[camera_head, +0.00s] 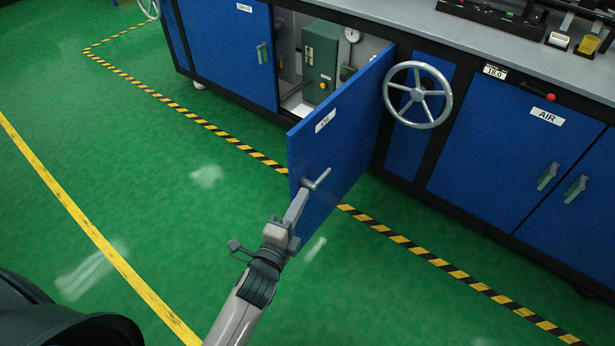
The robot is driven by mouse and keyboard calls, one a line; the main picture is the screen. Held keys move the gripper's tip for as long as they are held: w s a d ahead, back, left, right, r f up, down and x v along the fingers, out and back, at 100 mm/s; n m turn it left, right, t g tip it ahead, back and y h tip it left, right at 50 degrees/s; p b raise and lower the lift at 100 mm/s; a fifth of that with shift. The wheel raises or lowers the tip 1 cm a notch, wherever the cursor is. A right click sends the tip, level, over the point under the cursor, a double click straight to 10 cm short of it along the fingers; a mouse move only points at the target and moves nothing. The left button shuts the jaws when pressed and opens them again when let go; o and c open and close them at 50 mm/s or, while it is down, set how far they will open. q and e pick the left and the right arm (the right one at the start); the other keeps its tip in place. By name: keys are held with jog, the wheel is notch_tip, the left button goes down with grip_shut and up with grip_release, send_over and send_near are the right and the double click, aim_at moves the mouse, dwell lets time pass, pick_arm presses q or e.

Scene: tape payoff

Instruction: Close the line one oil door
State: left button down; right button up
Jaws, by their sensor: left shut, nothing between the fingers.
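The blue oil door (345,135) stands swung out from the cabinet, hinged at its right side beside the handwheel. Its labelled outer face is toward me, and the label (325,121) is seen at a steep angle. A grey handle (319,180) is on this face near the free edge. My left gripper (303,195) is shut and empty, its fingers in front of the door's lower free edge, at or very near the handle. I cannot tell whether they touch. My right gripper is not in view.
The open compartment (293,103) shows a green box (320,62) and a gauge (352,35). A spoked handwheel (418,94) juts out right of the door. The drive door (228,45) and air door (515,145) are shut. Green floor (150,170) in front is clear, with striped tape.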

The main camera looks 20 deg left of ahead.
aim_at(302, 165)
pick_arm(q)
jog(key=shift+w+a, duration=0.1)
dwell(0.3)
jog(key=w+a, duration=0.1)
jog(key=w, duration=0.2)
jog(key=w+a, duration=0.1)
jog(key=w, duration=0.3)
jog(key=w+a, duration=0.1)
jog(key=w, duration=0.3)
jog(key=shift+w+p, duration=0.1)
jog(key=shift+p, duration=0.25)
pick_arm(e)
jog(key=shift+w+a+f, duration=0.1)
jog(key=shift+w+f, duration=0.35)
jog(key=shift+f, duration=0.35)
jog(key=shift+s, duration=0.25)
